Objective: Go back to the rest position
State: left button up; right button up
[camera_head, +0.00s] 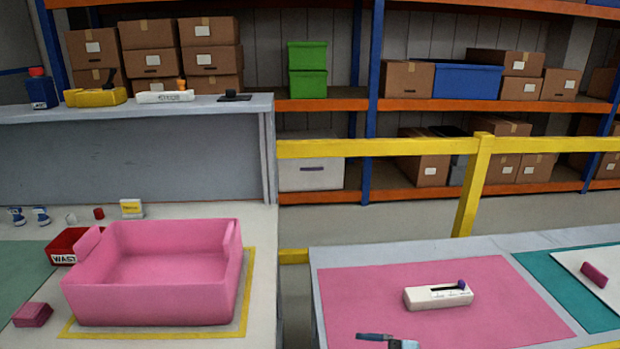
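A small grey and dark blue piece (388,341) shows at the bottom edge, over the front of the pink mat (350,290). It looks like the tip of a gripper, probably my right one; the rest is cut off, and its opening cannot be judged. My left gripper is not in view. A white dashboard module (425,299) with a slot and a purple knob (461,285) lies on the pink mat, apart from the grey piece.
A pink bin (150,303) stands on the left table inside a yellow outline, beside a red waste box (62,246) and a pink block (32,314). A yellow rail (380,147) runs behind the right table. A dark pink piece (594,274) lies on a white board at right.

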jog(key=s+d+f+m+t+h, duration=0.4)
jog(key=s+f+m+h, duration=0.3)
jog(key=s+m, duration=0.25)
jog(key=s+d+f+m+t+h, duration=0.35)
jog(key=s+f+m+h, duration=0.35)
jog(key=m, duration=0.4)
pick_arm(q)
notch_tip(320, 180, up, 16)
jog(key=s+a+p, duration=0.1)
jog(key=p, duration=2.2)
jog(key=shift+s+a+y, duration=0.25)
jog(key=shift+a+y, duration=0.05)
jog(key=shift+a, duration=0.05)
pick_arm(e)
notch_tip(320, 180, up, 18)
jog(key=s+d, duration=0.1)
jog(key=d, duration=0.1)
jog(key=shift+f, duration=0.25)
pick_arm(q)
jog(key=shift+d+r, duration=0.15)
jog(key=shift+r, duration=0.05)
pick_arm(e)
jog(key=shift+n, duration=0.25)
